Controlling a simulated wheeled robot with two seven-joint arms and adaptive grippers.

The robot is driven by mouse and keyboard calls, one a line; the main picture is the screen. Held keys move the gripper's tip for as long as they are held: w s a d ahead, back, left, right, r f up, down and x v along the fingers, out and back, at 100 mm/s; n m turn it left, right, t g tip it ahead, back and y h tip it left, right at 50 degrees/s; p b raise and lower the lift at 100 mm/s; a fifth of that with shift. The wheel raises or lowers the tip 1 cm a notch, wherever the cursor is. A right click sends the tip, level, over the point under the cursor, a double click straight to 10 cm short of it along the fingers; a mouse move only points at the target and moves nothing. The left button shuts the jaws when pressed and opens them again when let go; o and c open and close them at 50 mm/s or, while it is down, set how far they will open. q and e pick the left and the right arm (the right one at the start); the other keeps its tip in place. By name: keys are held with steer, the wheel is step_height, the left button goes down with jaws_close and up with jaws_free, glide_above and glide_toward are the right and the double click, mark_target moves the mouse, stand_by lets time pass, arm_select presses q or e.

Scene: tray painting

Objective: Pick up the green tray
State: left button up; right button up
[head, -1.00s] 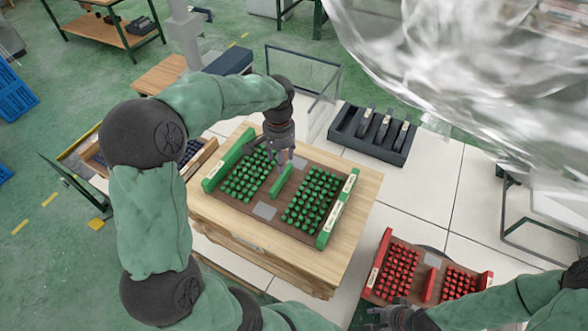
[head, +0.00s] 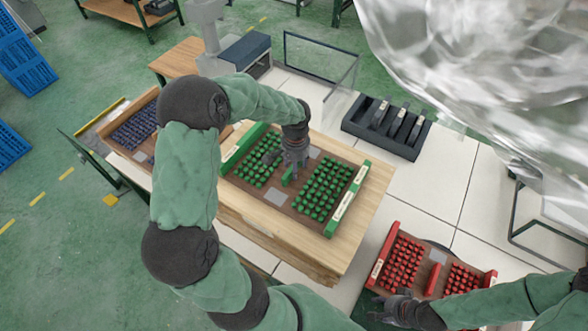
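The green tray (head: 276,199) lies on the wooden table, a brown board with green end walls, a green middle handle (head: 288,175) and rows of green pieces. My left gripper (head: 284,167) is over the middle of the tray, close to the handle, with its fingers spread. It hides part of the handle, and I cannot tell whether it touches it. My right gripper (head: 378,308) is low at the right, beside the red tray's near left corner. Its fingers look apart, and I see nothing between them.
A red tray (head: 429,275) stands at the lower right, and a blue-filled tray (head: 116,112) at the left. A black slotted holder (head: 360,132) is on the white surface behind. The wooden table (head: 362,228) has bare room to the right. A blurred transparent thing (head: 480,60) covers the upper right.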

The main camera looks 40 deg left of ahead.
arm_select(q)
steer(key=shift+f, duration=0.45)
jaws_close()
steer(key=shift+r, duration=0.15)
